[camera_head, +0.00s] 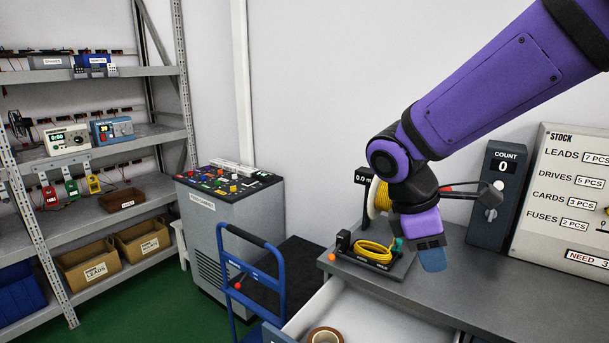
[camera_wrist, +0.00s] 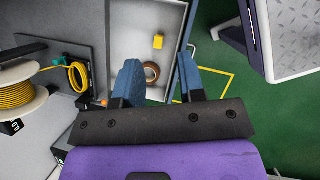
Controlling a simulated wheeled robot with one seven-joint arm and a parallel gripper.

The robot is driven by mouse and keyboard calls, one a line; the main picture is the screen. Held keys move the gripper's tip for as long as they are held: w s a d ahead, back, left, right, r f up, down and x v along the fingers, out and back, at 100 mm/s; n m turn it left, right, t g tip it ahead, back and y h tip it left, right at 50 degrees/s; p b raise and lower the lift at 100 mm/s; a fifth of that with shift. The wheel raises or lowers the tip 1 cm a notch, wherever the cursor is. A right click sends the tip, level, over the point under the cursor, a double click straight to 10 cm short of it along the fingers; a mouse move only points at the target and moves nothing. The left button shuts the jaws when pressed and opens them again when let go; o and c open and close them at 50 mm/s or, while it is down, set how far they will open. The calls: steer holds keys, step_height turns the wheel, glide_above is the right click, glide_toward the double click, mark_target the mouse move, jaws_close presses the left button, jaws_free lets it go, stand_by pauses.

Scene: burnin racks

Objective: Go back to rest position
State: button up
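My gripper (camera_head: 433,258) hangs from my raised purple arm, pointing down over the grey bench (camera_head: 480,290) at the right. In the wrist view its two blue fingers (camera_wrist: 159,80) stand apart with nothing between them.
A cable spool (camera_head: 379,197) stands behind my wrist; a count box (camera_head: 498,200) and a stock board (camera_head: 575,205) are at the right. A blue cart (camera_head: 250,270) stands by the drawer. A grey cabinet (camera_head: 230,230) and shelves (camera_head: 100,215) are left. Green floor (camera_head: 140,310) is clear between.

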steer(key=s+d+r+m+t+y, duration=0.4)
steer(key=s+d+r+m+t, duration=0.2)
steer(key=s+d+r+m, duration=0.3)
steer(key=s+m, duration=0.4)
steer(key=m, duration=0.1)
steer(key=shift+d+r+m+y, duration=0.2)
steer(key=shift+d+m+y, duration=0.1)
steer(key=shift+d+y, duration=0.1)
